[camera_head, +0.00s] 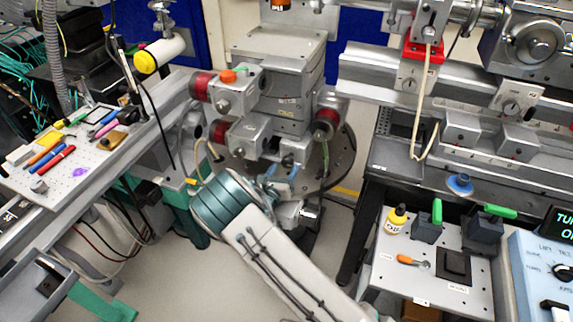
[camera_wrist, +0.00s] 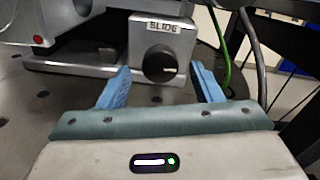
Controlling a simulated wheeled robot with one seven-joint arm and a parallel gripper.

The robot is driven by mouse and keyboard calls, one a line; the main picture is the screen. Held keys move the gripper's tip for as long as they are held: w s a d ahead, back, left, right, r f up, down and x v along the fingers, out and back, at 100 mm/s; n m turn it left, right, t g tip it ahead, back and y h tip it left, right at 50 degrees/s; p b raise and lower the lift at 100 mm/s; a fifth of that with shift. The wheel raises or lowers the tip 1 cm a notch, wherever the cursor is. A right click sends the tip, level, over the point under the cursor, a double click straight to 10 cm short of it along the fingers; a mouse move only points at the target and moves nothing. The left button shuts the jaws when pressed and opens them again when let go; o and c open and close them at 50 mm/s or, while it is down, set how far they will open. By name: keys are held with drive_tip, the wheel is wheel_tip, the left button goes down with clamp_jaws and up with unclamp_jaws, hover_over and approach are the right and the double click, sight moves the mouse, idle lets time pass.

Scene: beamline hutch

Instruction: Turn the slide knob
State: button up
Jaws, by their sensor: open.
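The slide knob (camera_wrist: 159,68) is a dark round face on a grey metal block (camera_wrist: 146,36) that carries a "SLIDE" label, in the upper middle of the wrist view. My gripper (camera_wrist: 160,69) is open, with one blue finger on each side of the knob in the picture. Both fingers look apart from the knob; how deep they reach around it I cannot tell. In the head view my gripper (camera_head: 283,174) is at the foot of the central grey stage stack, and my teal wrist partly hides this area.
The grey stage stack (camera_head: 278,85) with red-ringed knobs (camera_head: 327,122) rises above the gripper from a round perforated plate (camera_head: 342,165). In the wrist view, green and grey cables (camera_wrist: 227,62) hang close to the right finger. A pen-covered bench (camera_head: 75,150) is left; a small tool table (camera_head: 440,280) is right.

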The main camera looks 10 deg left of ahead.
drive_tip(key=shift+w+d, duration=0.2)
drive_tip(key=shift+w, duration=1.2)
drive_tip(key=c, duration=1)
drive_tip(key=m+b, duration=0.2)
drive_tip(key=m, duration=0.1)
drive_tip(key=shift+f+m+b, duration=0.1)
drive_tip(key=shift+m+b, duration=1)
drive_tip(key=shift+m, duration=0.4)
drive_tip(key=shift+a, duration=0.1)
